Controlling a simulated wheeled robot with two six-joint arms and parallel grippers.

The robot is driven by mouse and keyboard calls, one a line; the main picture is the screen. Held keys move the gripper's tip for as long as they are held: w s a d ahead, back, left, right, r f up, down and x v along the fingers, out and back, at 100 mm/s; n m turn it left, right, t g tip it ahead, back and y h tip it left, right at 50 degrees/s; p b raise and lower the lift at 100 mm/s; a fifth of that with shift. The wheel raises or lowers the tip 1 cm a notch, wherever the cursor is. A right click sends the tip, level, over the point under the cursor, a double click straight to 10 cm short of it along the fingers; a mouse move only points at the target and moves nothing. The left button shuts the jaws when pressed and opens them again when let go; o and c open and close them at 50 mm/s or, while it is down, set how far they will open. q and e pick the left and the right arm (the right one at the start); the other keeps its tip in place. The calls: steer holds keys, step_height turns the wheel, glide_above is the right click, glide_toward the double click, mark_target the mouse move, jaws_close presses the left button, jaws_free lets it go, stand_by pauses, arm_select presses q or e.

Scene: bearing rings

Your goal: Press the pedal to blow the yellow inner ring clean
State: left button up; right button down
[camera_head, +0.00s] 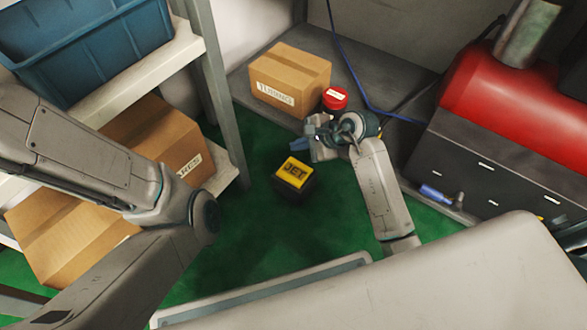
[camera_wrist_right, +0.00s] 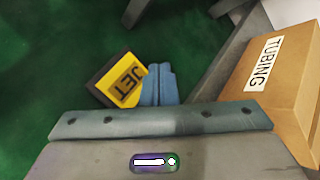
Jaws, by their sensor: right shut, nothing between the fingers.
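The pedal, a black block with a yellow top marked "JET" (camera_head: 293,175), sits on the green floor in the middle of the head view. It also shows in the right wrist view (camera_wrist_right: 122,84), partly behind the fingertips. My right gripper (camera_head: 298,145) is shut and empty, with its blue fingers just beyond the pedal in the head view. In the right wrist view its fingers (camera_wrist_right: 159,84) are together and overlap the pedal's right edge; I cannot tell whether they touch it. My left arm shows at the left, but its gripper is out of view. No yellow inner ring is visible.
A "TUBING" carton (camera_head: 290,80) and a red labelled can (camera_head: 335,98) stand behind the pedal. A shelf with a blue bin (camera_head: 85,50) and a carton (camera_head: 150,140) is at left. A red and grey machine (camera_head: 510,110) stands right. Green floor around the pedal is clear.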

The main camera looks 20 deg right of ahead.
steer(key=b, duration=0.7)
glide_above(292, 170)
steer(key=s+d, duration=0.1)
steer(key=d, duration=0.1)
step_height(292, 170, down, 8)
steer(key=shift+s+a, duration=0.15)
steer(key=shift+f, duration=0.4)
steer(key=shift+f, duration=0.15)
stand_by(1.1)
steer(key=shift+f, duration=0.25)
steer(key=shift+f+b, duration=0.6)
steer(key=shift+f, duration=0.15)
stand_by(1.0)
steer(key=shift+r+p, duration=1)
steer(key=shift+r, duration=0.15)
steer(key=shift+r, duration=0.1)
